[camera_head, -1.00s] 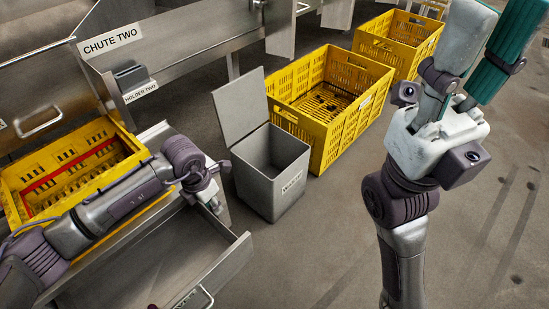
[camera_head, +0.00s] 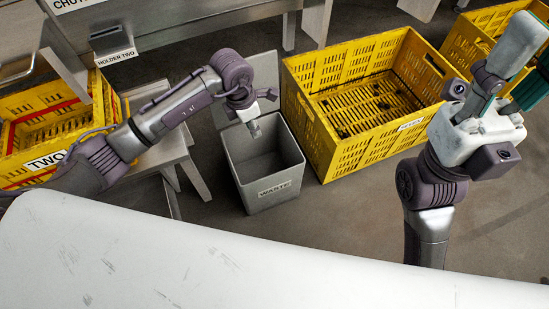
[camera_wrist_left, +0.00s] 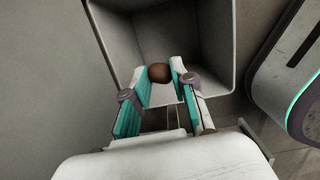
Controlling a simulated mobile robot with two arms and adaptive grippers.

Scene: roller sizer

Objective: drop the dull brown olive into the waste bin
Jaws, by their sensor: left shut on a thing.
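The dull brown olive (camera_wrist_left: 159,72) is held between the teal-padded fingertips of my left gripper (camera_head: 255,130), which is shut on it. In the left wrist view, the left gripper (camera_wrist_left: 160,77) points down into the grey waste bin (camera_wrist_left: 201,28), with the olive over the bin's opening. In the head view, the waste bin (camera_head: 268,194) stands on the floor with its label facing me and its lid (camera_head: 263,75) raised behind. The olive is hidden in the head view. My right gripper (camera_head: 530,70) is at the right, its fingers apart and empty.
A large yellow crate (camera_head: 312,130) stands just right of the bin, and another (camera_head: 462,42) lies behind it. A yellow crate labelled TWO (camera_head: 48,163) sits at the left. A metal holder (camera_head: 118,40) is behind. A white surface crosses the foreground.

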